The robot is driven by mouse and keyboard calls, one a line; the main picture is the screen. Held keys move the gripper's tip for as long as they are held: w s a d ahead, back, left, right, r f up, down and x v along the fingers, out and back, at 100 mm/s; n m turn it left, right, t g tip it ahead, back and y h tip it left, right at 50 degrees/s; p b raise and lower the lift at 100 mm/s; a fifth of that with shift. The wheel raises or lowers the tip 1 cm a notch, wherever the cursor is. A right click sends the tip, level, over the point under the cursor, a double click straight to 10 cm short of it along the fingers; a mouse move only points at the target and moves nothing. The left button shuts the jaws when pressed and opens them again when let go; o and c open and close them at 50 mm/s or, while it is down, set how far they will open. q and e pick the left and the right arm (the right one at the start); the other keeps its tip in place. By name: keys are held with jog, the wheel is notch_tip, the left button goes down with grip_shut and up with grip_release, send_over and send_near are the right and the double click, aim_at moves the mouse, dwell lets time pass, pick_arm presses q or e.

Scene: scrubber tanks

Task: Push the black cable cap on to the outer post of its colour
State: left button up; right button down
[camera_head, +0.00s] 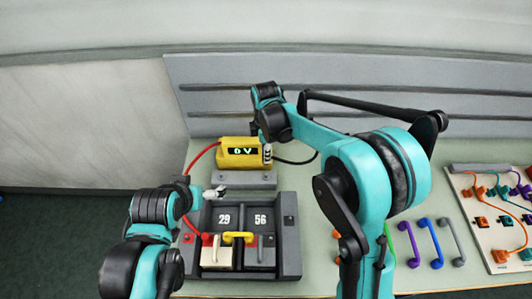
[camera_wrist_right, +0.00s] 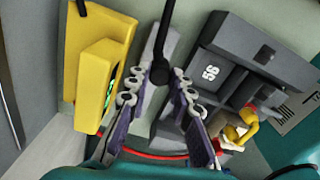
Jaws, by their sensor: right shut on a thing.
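My right gripper (camera_head: 267,153) reaches down beside the yellow meter. In the right wrist view its fingers (camera_wrist_right: 160,92) are shut on the black cable cap (camera_wrist_right: 160,72), and the black cable runs up from it. The dark grey tray (camera_head: 291,232) holds two batteries, under the numbers 29 and 56. A yellow link (camera_head: 239,237) bridges their inner posts. A small dark post (camera_head: 269,239) shows on the right battery. A red part (camera_head: 208,239) is at the left battery's outer post, where the red cable (camera_head: 190,225) ends. My left gripper (camera_head: 216,192) is above the tray's back left; its jaws are unclear.
Coloured handle-like links (camera_head: 433,243) lie right of my right arm. A board (camera_head: 492,240) with cables and clips stands at the far right.

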jog(key=p, duration=0.2)
send_near(271, 238)
jog(key=shift+f, duration=0.1)
dwell(0.6)
jog(key=shift+f+b, duration=2.25)
jog(key=shift+f+b, duration=0.95)
jog(key=c, duration=0.8)
grip_release()
